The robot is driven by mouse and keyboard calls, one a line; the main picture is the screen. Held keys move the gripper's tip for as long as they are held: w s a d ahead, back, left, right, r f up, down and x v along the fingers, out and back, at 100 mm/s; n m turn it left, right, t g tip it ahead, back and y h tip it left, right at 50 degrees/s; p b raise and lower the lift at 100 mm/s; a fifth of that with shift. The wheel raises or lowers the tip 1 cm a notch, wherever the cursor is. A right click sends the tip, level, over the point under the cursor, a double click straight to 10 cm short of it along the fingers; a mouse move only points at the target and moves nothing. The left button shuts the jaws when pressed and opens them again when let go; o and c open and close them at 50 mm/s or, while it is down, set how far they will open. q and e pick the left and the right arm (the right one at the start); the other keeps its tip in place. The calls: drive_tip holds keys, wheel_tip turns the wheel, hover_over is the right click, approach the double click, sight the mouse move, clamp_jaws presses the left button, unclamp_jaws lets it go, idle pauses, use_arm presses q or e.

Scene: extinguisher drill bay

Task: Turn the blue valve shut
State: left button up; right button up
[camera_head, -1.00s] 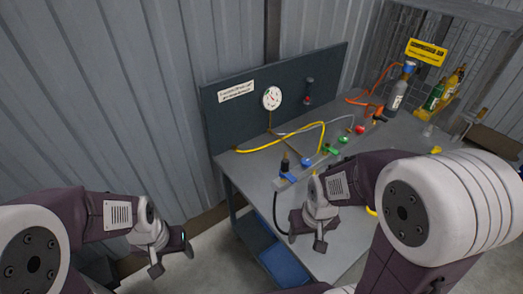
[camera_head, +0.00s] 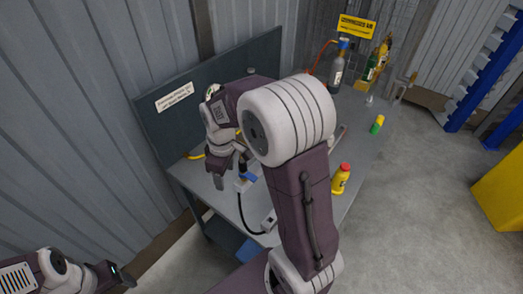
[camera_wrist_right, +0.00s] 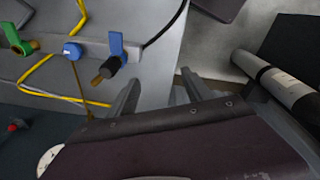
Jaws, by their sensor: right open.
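The blue valve's lever handle (camera_wrist_right: 117,45) shows in the right wrist view, upright in the picture on a pale grey manifold bar (camera_wrist_right: 97,44), beside a black and brass fitting. In the head view a bit of the blue handle (camera_head: 249,177) shows just right of my right gripper (camera_head: 230,172); my arm hides most of the manifold. In the wrist view the right gripper (camera_wrist_right: 160,82) is open and empty, its fingers apart, below and right of the handle, not touching it. My left gripper (camera_head: 122,275) is at lower left, away from the bench; its opening is unclear.
A black cable (camera_head: 241,211) hangs at the bench edge. A yellow bottle (camera_head: 341,179) and a grey cylinder (camera_head: 337,68) stand on the bench.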

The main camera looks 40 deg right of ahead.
drive_tip(key=w+d+r+p, duration=0.2)
drive_tip(key=w+d+p, duration=0.65)
drive_tip(key=d, duration=0.75)
drive_tip(key=shift+m+g, duration=0.6)
drive_tip(key=shift+g, duration=0.1)
drive_tip(key=d+f, duration=0.1)
drive_tip(key=f, duration=0.2)
drive_tip(key=d+f, duration=0.1)
drive_tip(key=f, duration=0.3)
drive_tip(key=s+d+f, duration=0.1)
drive_tip(key=d+f, duration=0.1)
drive_tip(key=f, duration=0.2)
drive_tip(key=shift+f, duration=0.1)
drive_tip(key=shift+a+f+p, duration=0.15)
drive_tip(key=shift+f+p, duration=0.15)
drive_tip(key=shift+f, duration=0.3)
clamp_jaws()
